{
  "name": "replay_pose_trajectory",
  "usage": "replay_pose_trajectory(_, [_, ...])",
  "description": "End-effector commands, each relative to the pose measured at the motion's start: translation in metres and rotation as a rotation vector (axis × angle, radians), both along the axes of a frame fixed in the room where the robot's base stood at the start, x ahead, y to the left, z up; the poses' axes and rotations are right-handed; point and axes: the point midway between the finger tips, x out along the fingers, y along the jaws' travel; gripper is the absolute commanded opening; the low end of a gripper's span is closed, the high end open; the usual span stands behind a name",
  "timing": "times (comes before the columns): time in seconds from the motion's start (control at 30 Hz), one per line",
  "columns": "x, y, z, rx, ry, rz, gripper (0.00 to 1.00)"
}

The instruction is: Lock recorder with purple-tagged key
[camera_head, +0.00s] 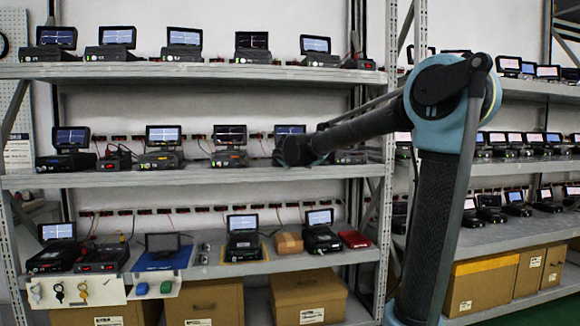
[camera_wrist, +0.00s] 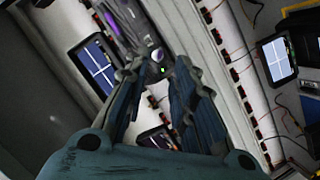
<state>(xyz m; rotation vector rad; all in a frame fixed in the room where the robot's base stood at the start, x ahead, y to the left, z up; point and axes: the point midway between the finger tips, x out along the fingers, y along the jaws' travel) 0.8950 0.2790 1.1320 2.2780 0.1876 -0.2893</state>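My gripper (camera_head: 292,151) is at the middle shelf, in front of a recorder whose screen (camera_head: 290,131) shows above it. In the wrist view, my gripper's two fingers (camera_wrist: 158,72) reach towards the recorder's dark front (camera_wrist: 128,30), which has a purple patch (camera_wrist: 112,22). A small round shiny part (camera_wrist: 158,55) with a purplish tint shows between the fingertips. I cannot tell whether it is a lock or a key, or whether the fingers grip it. No purple-tagged key can be made out clearly. The recorder's screen (camera_wrist: 94,65) is lit, left of the fingers.
Other recorders with lit screens stand along the shelves, one (camera_head: 164,145) further left on the middle shelf (camera_head: 200,176). A white panel (camera_head: 100,292) at lower left holds several keys (camera_head: 59,292). Cardboard boxes (camera_head: 204,302) sit below. Red cables and sockets line the back wall.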

Motion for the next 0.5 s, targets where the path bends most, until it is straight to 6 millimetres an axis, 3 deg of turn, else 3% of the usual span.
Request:
replay_pose_trajectory(0.2, [-0.032,-0.001,0.009,0.0,0.0,0.001,0.24])
replay_pose_trajectory(0.5, [-0.051,-0.002,0.014,0.001,0.001,0.0,0.24])
